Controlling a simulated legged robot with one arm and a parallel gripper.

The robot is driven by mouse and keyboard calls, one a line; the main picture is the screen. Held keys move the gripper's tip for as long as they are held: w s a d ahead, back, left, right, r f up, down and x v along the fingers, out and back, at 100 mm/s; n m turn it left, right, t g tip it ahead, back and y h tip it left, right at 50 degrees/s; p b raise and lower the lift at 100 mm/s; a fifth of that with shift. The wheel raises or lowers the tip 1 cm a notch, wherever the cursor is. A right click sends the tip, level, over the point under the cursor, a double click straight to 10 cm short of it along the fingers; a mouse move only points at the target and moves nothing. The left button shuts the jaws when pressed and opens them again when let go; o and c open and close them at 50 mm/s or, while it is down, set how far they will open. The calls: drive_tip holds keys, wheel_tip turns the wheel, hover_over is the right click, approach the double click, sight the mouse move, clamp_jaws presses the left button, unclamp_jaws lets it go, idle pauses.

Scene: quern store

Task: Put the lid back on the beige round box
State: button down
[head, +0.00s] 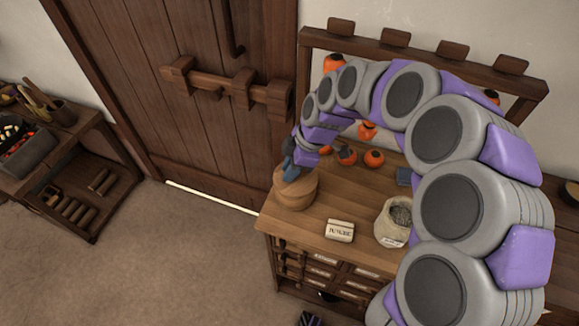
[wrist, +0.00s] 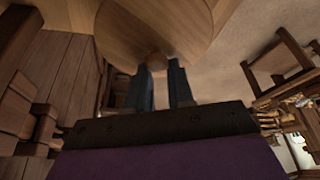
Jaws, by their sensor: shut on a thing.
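The beige round box (head: 290,201) stands on the left corner of the wooden counter in the head view. Its round wooden lid (head: 305,184) is at the top of the box, under my gripper (head: 289,174). In the wrist view the lid (wrist: 150,25) fills the upper middle, and its small round knob (wrist: 155,61) is between the two fingers of my gripper (wrist: 160,75). My gripper is shut on the knob. The lid hides the box's opening, and I cannot tell whether the lid is seated on the rim or slightly above it.
On the counter are a labelled cream block (head: 339,230), an open sack (head: 394,222) and several orange jars, one of them here (head: 373,158). A barred wooden door (head: 190,90) is behind. A shelf table (head: 75,160) stands at the left, with bare floor between.

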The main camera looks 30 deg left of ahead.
drive_tip(key=c, duration=0.9)
unclamp_jaws()
drive_tip(key=shift+o, duration=0.4)
drive_tip(key=o, duration=0.4)
drive_tip(key=shift+r, duration=0.15)
wheel_tip(320, 180, up, 7)
drive_tip(key=p, duration=0.2)
drive_tip(key=shift+c, duration=0.4)
clamp_jaws()
